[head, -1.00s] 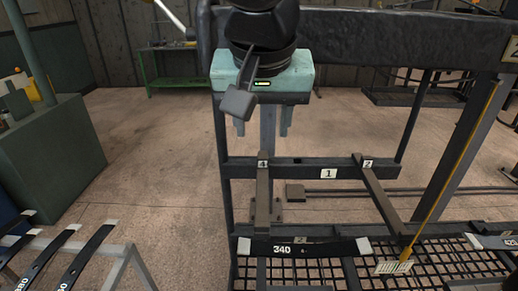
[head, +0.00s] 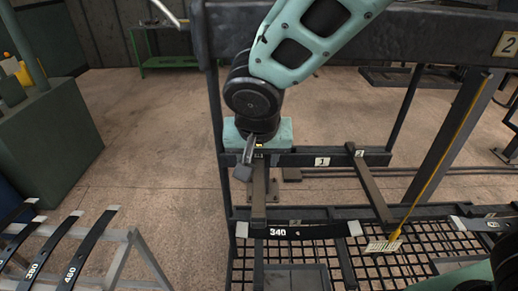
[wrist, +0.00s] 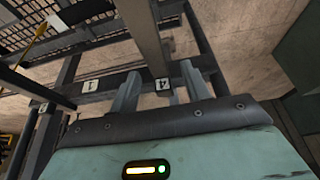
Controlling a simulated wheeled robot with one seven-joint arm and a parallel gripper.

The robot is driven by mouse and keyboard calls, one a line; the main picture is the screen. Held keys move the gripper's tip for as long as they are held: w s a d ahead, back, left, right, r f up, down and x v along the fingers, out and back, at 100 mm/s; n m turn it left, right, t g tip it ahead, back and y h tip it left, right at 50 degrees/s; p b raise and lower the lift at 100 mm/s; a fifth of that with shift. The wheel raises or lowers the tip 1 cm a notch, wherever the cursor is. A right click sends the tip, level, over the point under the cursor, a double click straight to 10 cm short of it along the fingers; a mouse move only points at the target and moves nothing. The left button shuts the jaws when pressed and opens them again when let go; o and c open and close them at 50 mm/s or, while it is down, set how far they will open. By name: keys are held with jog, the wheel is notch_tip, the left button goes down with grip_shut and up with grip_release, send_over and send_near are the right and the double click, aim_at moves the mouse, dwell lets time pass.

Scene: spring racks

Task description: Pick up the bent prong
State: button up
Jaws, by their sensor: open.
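Two dark prongs stick out from the crossbar of the black rack. The left prong (head: 258,190), tagged 4, runs straight toward me. The right prong (head: 374,190), tagged 2, slants to the right; I cannot tell whether perspective alone causes this, or which prong is bent. My gripper (wrist: 160,70) is open and empty. In the wrist view its two fingers stand on either side of the 4 tag (wrist: 163,84) at the left prong's root, apart from each other.
A leaf spring marked 340 (head: 300,231) lies across the front of the rack, above a mesh shelf (head: 330,262). Several springs rest on a grey stand (head: 125,238) at the left. A thick top beam (head: 425,38) crosses above.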

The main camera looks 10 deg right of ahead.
aim_at(259, 164)
jog(key=shift+p+x, duration=0.8)
jog(key=shift+x, duration=1.35)
